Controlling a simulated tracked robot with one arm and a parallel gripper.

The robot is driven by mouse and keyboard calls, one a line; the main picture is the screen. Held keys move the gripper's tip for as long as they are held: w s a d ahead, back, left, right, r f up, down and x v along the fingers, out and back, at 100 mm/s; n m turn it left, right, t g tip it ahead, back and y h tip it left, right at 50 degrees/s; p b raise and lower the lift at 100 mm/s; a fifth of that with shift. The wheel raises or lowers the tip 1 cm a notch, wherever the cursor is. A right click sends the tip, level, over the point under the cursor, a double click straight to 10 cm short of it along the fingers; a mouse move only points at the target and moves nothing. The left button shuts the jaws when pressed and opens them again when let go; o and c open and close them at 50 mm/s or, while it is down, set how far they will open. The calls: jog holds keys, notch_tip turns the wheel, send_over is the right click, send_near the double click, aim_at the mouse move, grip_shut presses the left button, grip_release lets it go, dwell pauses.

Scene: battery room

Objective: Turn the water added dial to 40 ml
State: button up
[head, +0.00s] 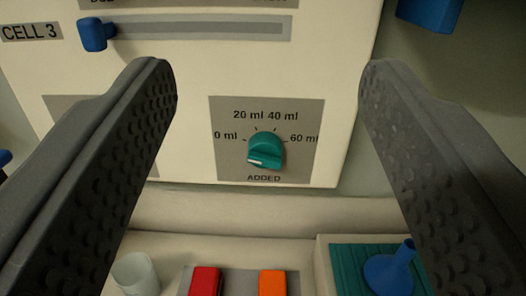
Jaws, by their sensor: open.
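The water added dial (266,149) is a teal knob on a grey plate (223,168) marked 0 ml, 20 ml, 40 ml and 60 ml, with ADDED below. A white mark on the knob lies at its lower left, nearest the 0 ml side and away from the 40 ml label. My gripper (267,78) is wide open and empty. Its two dark studded fingers stand left and right of the dial in the picture, apart from it.
Above is a slider with a blue knob (94,35) in a grey slot, labelled CELL 3. Below the panel are a pale cup (137,274), a red block (205,281), an orange block (272,283) and a blue funnel (390,272) on a teal mat (350,262).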

notch_tip(320, 180, down, 10)
jog(key=w+t+b, duration=0.1)
jog(key=w, duration=0.2)
jog(key=t+b, duration=0.2)
send_near(265, 154)
jog(key=shift+w+f+b+x, duration=0.1)
jog(key=shift+f+b+x, duration=0.15)
jog(key=shift+x, duration=1.15)
jog(key=shift+w+f+b+x, duration=0.15)
jog(key=shift+b+x, duration=0.25)
jog(key=shift+x, duration=0.95)
jog(key=shift+f+b+x, duration=0.15)
jog(key=shift+b+x, duration=0.15)
jog(key=shift+x, duration=1.1)
jog(key=shift+m, duration=0.3)
jog(key=c, duration=1)
